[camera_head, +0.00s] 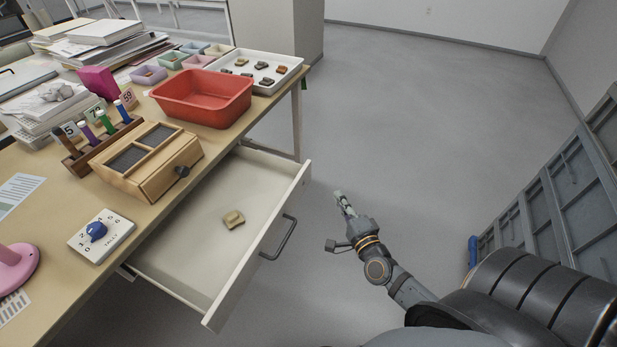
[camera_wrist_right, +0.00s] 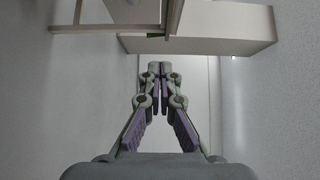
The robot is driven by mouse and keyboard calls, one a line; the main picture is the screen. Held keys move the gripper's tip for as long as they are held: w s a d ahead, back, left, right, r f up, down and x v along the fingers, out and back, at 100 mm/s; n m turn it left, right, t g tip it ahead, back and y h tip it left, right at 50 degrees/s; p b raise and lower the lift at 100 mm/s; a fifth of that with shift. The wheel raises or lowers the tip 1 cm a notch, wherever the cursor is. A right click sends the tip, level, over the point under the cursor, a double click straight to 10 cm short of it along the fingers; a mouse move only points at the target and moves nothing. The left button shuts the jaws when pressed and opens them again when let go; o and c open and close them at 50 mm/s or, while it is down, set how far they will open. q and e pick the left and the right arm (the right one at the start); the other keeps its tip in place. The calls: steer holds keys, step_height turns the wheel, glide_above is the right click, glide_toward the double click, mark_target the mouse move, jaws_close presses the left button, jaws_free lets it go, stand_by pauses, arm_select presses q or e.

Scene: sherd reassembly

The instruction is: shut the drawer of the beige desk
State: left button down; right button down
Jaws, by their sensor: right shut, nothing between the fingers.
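The beige desk (camera_head: 150,235) stands at the left in the head view. Its white drawer (camera_head: 190,262) is pulled out to the right, with a dark bar handle (camera_head: 280,238) on its front. A small tan sherd (camera_head: 234,220) lies in the drawer. My right gripper (camera_head: 341,198) is shut and empty, to the right of the drawer front and apart from it, over the floor. It also shows in the right wrist view (camera_wrist_right: 158,70), fingertips together. My left gripper is not in view.
On the desk are a red bin (camera_head: 203,97), a wooden box with a dark knob (camera_head: 148,160), a white tray of sherds (camera_head: 256,70) and a white dial board (camera_head: 101,236). The floor right of the drawer is clear. Grey panels (camera_head: 560,190) stand at the far right.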

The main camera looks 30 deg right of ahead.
glide_toward(310, 163)
steer(key=w+d, duration=0.2)
steer(key=d, duration=0.1)
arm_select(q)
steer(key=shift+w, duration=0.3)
arm_select(e)
steer(key=w+a, duration=0.2)
steer(key=w, duration=0.1)
steer(key=shift+w+a, duration=0.25)
steer(key=shift+w, duration=0.05)
